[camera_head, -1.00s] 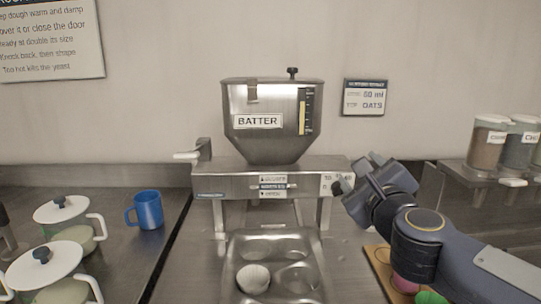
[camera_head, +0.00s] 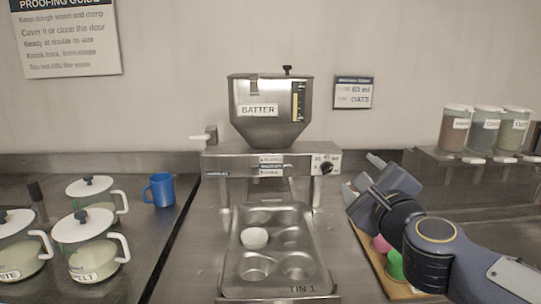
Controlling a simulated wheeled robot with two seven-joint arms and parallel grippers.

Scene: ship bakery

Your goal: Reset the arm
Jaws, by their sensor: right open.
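My right arm comes in from the right, and its right gripper (camera_head: 361,178) is open beside the right end of the batter dispenser (camera_head: 270,115). Nothing shows between its fingers. The gripper is in front of the wall and bench, to the right of the dispenser's dial (camera_head: 326,168). My left gripper is not in view.
A muffin tin (camera_head: 272,285) with one pale cup (camera_head: 254,238) stands below the dispenser. A wooden board (camera_head: 396,289) with coloured cups (camera_head: 396,264) lies partly behind my right arm. Lidded pots (camera_head: 90,248) and a blue mug (camera_head: 160,190) are left; ingredient jars (camera_head: 487,128) are right.

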